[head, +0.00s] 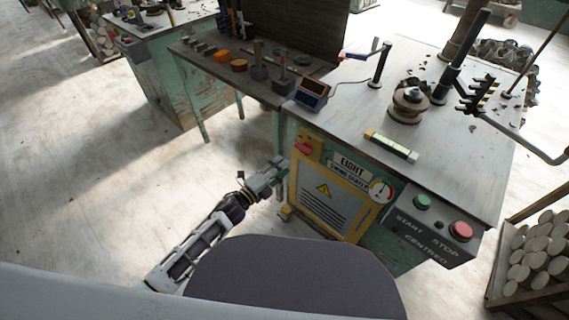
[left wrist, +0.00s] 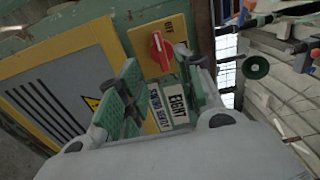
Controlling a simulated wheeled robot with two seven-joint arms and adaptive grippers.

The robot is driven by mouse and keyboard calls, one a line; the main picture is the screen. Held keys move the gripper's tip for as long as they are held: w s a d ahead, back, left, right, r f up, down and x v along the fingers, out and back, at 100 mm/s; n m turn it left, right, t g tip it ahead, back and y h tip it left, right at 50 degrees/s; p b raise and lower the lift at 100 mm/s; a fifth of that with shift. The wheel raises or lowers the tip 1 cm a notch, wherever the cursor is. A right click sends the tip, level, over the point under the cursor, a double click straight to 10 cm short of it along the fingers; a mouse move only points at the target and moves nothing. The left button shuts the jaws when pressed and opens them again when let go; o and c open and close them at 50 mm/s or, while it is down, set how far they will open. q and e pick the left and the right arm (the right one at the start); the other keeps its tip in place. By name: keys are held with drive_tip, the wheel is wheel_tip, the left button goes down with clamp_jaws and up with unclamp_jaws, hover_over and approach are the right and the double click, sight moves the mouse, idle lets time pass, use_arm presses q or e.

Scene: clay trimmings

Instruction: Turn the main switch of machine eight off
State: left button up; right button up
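Machine eight (head: 345,193) is a green cabinet with a label plate (head: 350,170) reading EIGHT. Its main switch (head: 303,148) is a red rotary knob on a yellow plate at the upper left of the front. In the left wrist view the red knob (left wrist: 161,50) shows with the word OFF beside it; its exact pointing direction is hard to tell. My left gripper (head: 277,172) is just left of and below the switch in the head view. In the left wrist view its fingers (left wrist: 160,88) are apart and empty, with the knob beyond them, apparently not touching. My right gripper is not in view.
A yellow-framed vented panel (head: 325,200), a gauge (head: 381,191) and a START/STOP box (head: 430,228) share the front. The top holds a small display (head: 312,93) and a green-yellow level (head: 391,146). A crate of cylinders (head: 538,255) stands at right. Floor at left is clear.

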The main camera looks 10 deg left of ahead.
use_arm(q)
drive_tip(key=shift+s+a, duration=0.45)
drive_tip(key=shift+s, duration=0.1)
idle(0.4)
